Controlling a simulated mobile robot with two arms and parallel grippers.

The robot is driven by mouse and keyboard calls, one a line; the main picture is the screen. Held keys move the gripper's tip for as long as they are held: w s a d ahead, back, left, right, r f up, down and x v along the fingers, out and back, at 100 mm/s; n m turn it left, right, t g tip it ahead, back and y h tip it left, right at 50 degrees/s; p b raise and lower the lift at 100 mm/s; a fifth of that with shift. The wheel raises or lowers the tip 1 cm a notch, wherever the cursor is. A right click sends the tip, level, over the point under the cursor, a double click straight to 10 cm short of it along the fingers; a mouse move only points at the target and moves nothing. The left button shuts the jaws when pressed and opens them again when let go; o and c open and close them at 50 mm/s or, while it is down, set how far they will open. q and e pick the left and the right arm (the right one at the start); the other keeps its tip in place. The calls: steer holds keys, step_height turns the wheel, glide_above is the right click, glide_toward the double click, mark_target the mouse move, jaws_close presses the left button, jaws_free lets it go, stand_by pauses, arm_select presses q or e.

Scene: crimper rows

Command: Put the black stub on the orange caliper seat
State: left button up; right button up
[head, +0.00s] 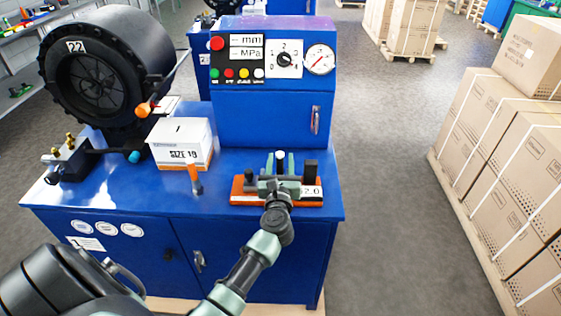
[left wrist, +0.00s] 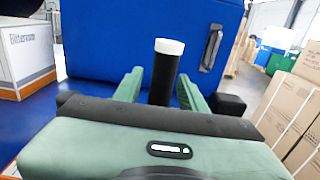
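The orange caliper seat (head: 238,196) lies on the right end of the blue bench top, with a plate reading "2.0" on its front. The black stub (left wrist: 164,78) has a white top and stands nearly upright between the fingers of my left gripper (left wrist: 161,88). In the head view the stub's pale top (head: 280,154) shows above the seat; its lower end is hidden. My left gripper (head: 281,183) is over the seat. Its fingers flank the stub, with a narrow gap showing on the left side. My right gripper is not in view.
A white and orange box (head: 181,145) and an orange-handled tool (head: 195,178) are left of the seat. A blue control cabinet (head: 272,118) rises behind it. A black block (head: 310,170) stands at the seat's right end. Carton stacks (head: 510,170) stand across the aisle.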

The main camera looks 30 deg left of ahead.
arm_select(q)
steer(key=shift+r, duration=0.3)
steer(key=b+v, duration=0.2)
steer(key=v, duration=1)
steer(key=shift+s, duration=0.1)
